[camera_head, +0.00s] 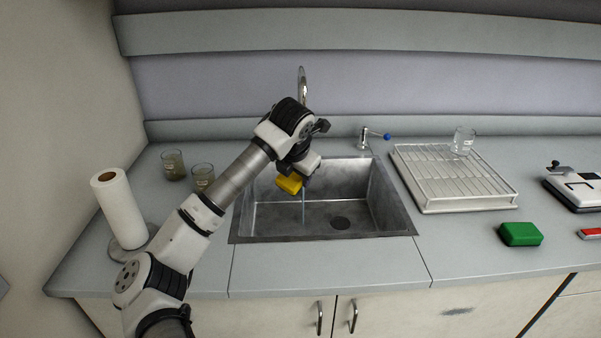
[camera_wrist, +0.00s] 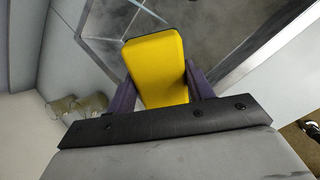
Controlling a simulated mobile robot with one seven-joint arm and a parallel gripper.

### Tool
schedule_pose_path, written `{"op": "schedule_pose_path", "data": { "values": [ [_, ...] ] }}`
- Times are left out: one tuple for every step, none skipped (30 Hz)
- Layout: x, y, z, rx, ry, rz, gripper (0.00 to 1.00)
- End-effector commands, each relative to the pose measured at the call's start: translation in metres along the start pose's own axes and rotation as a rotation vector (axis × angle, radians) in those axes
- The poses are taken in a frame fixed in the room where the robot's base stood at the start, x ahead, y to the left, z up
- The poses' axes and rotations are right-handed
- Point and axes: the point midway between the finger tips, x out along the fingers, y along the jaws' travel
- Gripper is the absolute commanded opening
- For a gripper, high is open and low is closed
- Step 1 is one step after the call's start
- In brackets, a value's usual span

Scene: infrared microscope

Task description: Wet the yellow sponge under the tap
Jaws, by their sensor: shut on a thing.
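The yellow sponge (camera_head: 289,185) is held by my gripper (camera_head: 297,178) over the sink. In the wrist view the yellow sponge (camera_wrist: 157,68) sits between the two fingers of my gripper (camera_wrist: 160,85), which is shut on it. The tap (camera_head: 302,84) rises behind my arm at the back of the sink, and its lower part is hidden. A thin bluish stream of water (camera_head: 303,207) shows just below and beside the sponge. I cannot tell whether it touches the sponge. The steel sink (camera_head: 270,219) has a dark drain in its floor.
Two beakers (camera_head: 173,164) and a paper towel roll (camera_head: 118,207) stand left of the sink. A blue-tipped tap lever (camera_head: 386,136) is at the back right. A drying rack (camera_head: 440,175) with a glass (camera_head: 463,140), and a green sponge (camera_head: 520,234), are to the right.

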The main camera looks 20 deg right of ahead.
Motion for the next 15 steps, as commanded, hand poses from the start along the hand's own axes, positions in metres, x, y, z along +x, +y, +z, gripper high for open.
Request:
{"op": "schedule_pose_path", "data": {
  "values": [
    [0.002, 0.002, 0.003, -0.001, 0.001, -0.001, 0.34],
    [0.004, 0.003, 0.005, -0.001, 0.001, -0.001, 0.34],
    [0.006, 0.005, 0.008, 0.0, 0.001, -0.001, 0.34],
    [0.008, 0.006, 0.01, 0.0, 0.001, -0.001, 0.34],
    [0.01, 0.007, 0.012, 0.0, 0.001, -0.002, 0.34],
    [0.013, 0.009, 0.014, -0.001, 0.002, -0.002, 0.34],
    [0.015, 0.011, 0.016, 0.0, 0.002, -0.002, 0.34],
    [0.017, 0.012, 0.018, 0.0, 0.001, -0.002, 0.34],
    [0.019, 0.014, 0.021, 0.0, 0.001, -0.002, 0.34],
    [0.021, 0.015, 0.023, 0.0, 0.0, -0.001, 0.34],
    [0.023, 0.017, 0.025, 0.0, 0.001, -0.002, 0.34],
    [0.026, 0.018, 0.027, 0.001, 0.002, -0.002, 0.34],
    [0.028, 0.019, 0.029, 0.001, 0.002, -0.002, 0.34],
    [0.029, 0.021, 0.031, 0.0, 0.001, -0.002, 0.34],
    [0.032, 0.022, 0.034, 0.0, 0.0, -0.002, 0.34]
  ]
}}
